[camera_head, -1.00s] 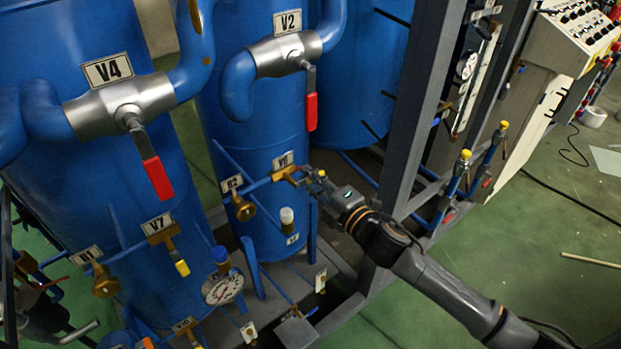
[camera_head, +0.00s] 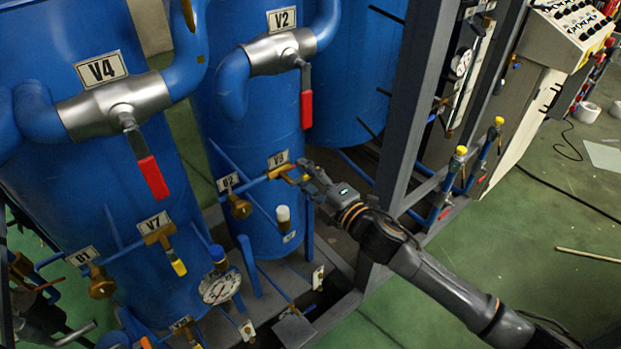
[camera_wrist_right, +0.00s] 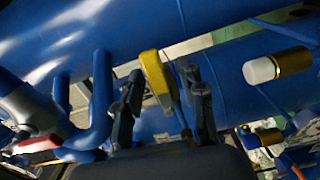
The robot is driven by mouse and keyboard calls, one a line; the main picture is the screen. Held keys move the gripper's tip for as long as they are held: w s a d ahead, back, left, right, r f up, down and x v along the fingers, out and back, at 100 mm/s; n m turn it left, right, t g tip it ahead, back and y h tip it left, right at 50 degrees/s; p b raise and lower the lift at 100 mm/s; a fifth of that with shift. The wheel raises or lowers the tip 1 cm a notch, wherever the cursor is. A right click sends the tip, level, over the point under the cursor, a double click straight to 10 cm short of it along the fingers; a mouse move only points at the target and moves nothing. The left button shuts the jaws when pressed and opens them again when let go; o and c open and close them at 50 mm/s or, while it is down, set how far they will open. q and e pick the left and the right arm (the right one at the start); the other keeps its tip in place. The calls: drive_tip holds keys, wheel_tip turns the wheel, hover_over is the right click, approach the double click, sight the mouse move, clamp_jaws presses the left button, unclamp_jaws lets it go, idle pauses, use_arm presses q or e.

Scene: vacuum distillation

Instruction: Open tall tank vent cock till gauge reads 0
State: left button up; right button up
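A brass cock with a yellow handle (camera_head: 281,172) sits under a small V tag on the slimmer blue tank (camera_head: 258,95); the tag's digit is hard to read. My right gripper (camera_head: 300,178) is at this cock. In the right wrist view the yellow handle (camera_wrist_right: 157,75) stands between the two dark fingers of my right gripper (camera_wrist_right: 163,95), which are apart with gaps on both sides. A round dial gauge (camera_head: 220,287) stands at the lower middle; its needle is too small to read. A dark shape at the lower left may be my left gripper, too unclear to tell.
Red-handled valves V4 (camera_head: 150,175) and V2 (camera_head: 307,108) hang above and to the left. A white-capped fitting (camera_head: 283,216) and brass cock G2 (camera_head: 239,207) are close by. A grey frame post (camera_head: 415,100) stands right of the gripper.

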drive_tip(key=v, duration=1.2)
drive_tip(key=w+d+f+m+g+h+b, duration=0.1)
drive_tip(key=w+d+f+m+h, duration=0.2)
drive_tip(key=f, duration=0.6)
drive_tip(key=d+f+m+h, duration=0.2)
drive_tip(key=d+f+m, duration=0.25)
drive_tip(key=f, duration=0.55)
drive_tip(key=s+d+f+m+g+h+b, duration=0.1)
drive_tip(key=s+d+f+m+g+h, duration=0.2)
drive_tip(key=f, duration=0.8)
drive_tip(key=s+d+f+m+g+h+b, duration=0.1)
drive_tip(key=s+d+f+m, duration=0.35)
drive_tip(key=f, duration=0.65)
drive_tip(key=s+d+f+m+g+h, duration=0.15)
drive_tip(key=s+f+g, duration=0.25)
drive_tip(key=s+f, duration=1)
drive_tip(key=s+a+f+m+g, duration=0.1)
drive_tip(key=s+f, duration=0.3)
drive_tip(key=s, duration=0.8)
drive_tip(key=s+a+f+m+g+b, duration=0.1)
drive_tip(key=s+f+m+g, duration=0.2)
drive_tip(key=s, duration=0.9)
drive_tip(key=shift+a+f+m+g, duration=0.3)
drive_tip(key=shift+f+m, duration=0.45)
